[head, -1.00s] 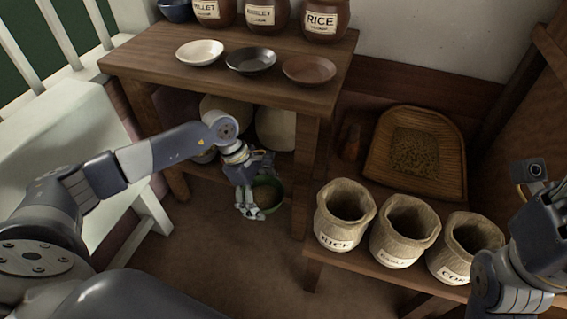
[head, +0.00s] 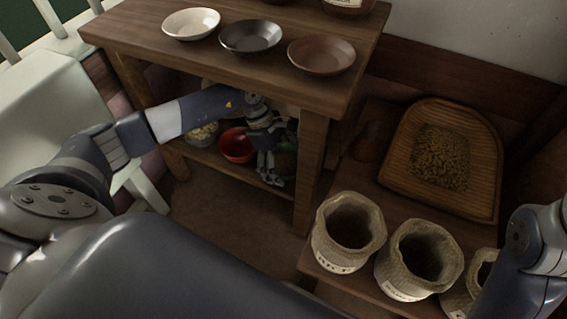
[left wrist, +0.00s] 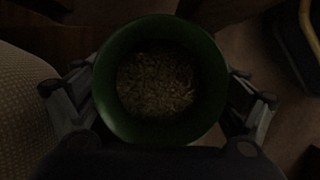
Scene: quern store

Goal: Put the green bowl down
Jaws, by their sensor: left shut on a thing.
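The green bowl (left wrist: 212,80) fills the middle of the left wrist view, rim up, with grain or seed inside. My left gripper (left wrist: 160,92) is shut on it, with finger parts on both sides. In the head view the left gripper (head: 270,176) is under the tabletop, at the right end of the lower shelf (head: 222,166). There the green bowl (head: 288,162) is mostly hidden behind the gripper and in shadow. I cannot tell whether it touches the shelf. The right gripper is out of view; only that arm shows.
A red bowl (head: 237,145) stands on the lower shelf just left of the gripper, beside a bowl of pale contents (head: 203,134). A table leg (head: 311,170) rises close on the right. White, black and brown dishes stand on the tabletop (head: 170,52). Sacks (head: 340,258) stand at lower right.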

